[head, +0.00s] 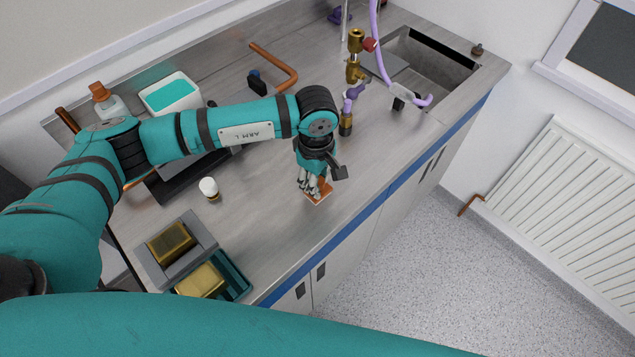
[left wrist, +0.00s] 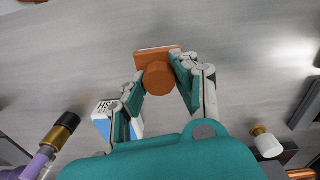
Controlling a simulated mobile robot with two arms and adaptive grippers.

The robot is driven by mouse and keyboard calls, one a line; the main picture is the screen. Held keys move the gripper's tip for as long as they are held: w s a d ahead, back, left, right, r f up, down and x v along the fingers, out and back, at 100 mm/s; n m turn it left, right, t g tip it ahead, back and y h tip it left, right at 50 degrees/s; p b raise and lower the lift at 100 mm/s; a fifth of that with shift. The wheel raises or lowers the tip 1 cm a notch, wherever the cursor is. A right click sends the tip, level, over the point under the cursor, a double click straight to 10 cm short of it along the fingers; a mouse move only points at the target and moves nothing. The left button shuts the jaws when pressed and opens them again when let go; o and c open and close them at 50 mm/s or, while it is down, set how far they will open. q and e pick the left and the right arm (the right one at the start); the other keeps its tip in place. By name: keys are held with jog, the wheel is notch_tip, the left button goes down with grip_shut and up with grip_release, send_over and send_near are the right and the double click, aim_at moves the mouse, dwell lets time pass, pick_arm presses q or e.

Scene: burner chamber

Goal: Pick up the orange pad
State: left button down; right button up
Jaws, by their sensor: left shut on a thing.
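The orange pad (head: 318,194) is a small flat square with a round knob on top. It is at the middle of the worktop in the head view, under my left gripper (head: 314,183). In the left wrist view the pad (left wrist: 158,70) lies between the fingers of my left gripper (left wrist: 158,84), which are shut on its knob. I cannot tell whether the pad touches the worktop. The fingers hide part of the pad in the head view. My right gripper is in neither view.
A grey tray (head: 211,243) and a teal tray (head: 238,283) with brass blocks stand at the front left. A small white-topped bottle (head: 209,187) is left of the gripper. A brass valve (head: 355,70) and sink (head: 452,77) are behind to the right. The worktop's front edge is close.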

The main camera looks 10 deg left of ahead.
pick_arm(q)
jog(key=shift+r+b, duration=0.4)
jog(key=shift+r, duration=0.1)
notch_tip(320, 180, up, 2)
jog(key=shift+r+b, duration=0.15)
jog(key=shift+b, duration=0.75)
jog(key=s+a+r+b, duration=0.1)
jog(key=s+b, duration=0.4)
jog(key=s, duration=1.1)
jog(key=shift+a+r, duration=0.25)
jog(key=shift+r, duration=0.1)
